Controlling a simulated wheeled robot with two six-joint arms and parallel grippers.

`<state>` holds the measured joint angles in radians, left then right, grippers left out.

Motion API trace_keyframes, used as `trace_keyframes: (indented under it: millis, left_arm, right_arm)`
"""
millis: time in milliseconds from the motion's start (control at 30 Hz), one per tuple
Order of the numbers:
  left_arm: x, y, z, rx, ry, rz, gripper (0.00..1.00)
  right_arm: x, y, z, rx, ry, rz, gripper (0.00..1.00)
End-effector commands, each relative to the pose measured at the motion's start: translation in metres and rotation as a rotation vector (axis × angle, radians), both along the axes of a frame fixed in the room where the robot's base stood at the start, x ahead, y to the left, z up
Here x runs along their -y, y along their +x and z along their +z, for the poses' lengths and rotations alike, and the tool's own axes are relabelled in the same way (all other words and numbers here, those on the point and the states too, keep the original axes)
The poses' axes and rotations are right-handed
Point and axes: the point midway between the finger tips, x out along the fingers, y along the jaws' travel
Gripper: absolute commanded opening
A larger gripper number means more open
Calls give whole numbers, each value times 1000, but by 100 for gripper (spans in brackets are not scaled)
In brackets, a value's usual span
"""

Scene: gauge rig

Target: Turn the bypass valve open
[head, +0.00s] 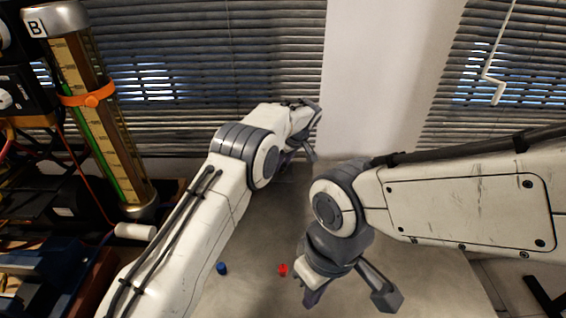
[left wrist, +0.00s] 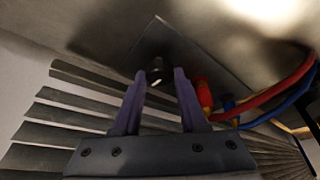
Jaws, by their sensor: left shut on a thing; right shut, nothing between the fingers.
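My left gripper (head: 287,160) reaches to the far middle in the head view. In the left wrist view its purple fingers (left wrist: 157,80) are closed around a small dark knob (left wrist: 155,72) with a light mark, in front of a dark plate (left wrist: 165,45). I take this knob for the bypass valve's; the head view does not show it, and I cannot tell its turn angle. My right gripper (head: 312,298) is shut and empty, pointing down at the lower middle of the head view.
A gauge tube (head: 103,120) marked B, with an orange ring (head: 88,95), stands at left. A blue piece (head: 221,268) and a red piece (head: 283,269) are on the grey surface. Red and blue hoses (left wrist: 270,95) run right of my left fingers. Blinds (head: 210,60) hang behind.

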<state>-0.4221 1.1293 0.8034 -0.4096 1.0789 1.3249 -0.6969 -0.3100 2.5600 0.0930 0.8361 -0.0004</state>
Motion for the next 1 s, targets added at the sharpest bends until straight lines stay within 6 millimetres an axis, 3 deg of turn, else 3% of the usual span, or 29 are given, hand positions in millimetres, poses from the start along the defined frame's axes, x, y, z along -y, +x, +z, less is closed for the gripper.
trace_keyframes:
  millis: [700, 733, 767, 800, 1000]
  left_arm:
    - [1, 0, 0, -1, -3, 71, 0]
    - [1, 0, 0, -1, -3, 71, 53]
    - [1, 0, 0, -1, -3, 71, 65]
    - [1, 0, 0, -1, -2, 71, 72]
    - [1, 0, 0, -1, -2, 70, 72]
  right_arm:
    - [0, 0, 2, 0, 0, 0, 0]
    - [0, 0, 2, 0, 0, 0, 0]
    - [0, 0, 2, 0, 0, 0, 0]
    - [0, 0, 2, 0, 0, 0, 0]
    - [0, 0, 2, 0, 0, 0, 0]
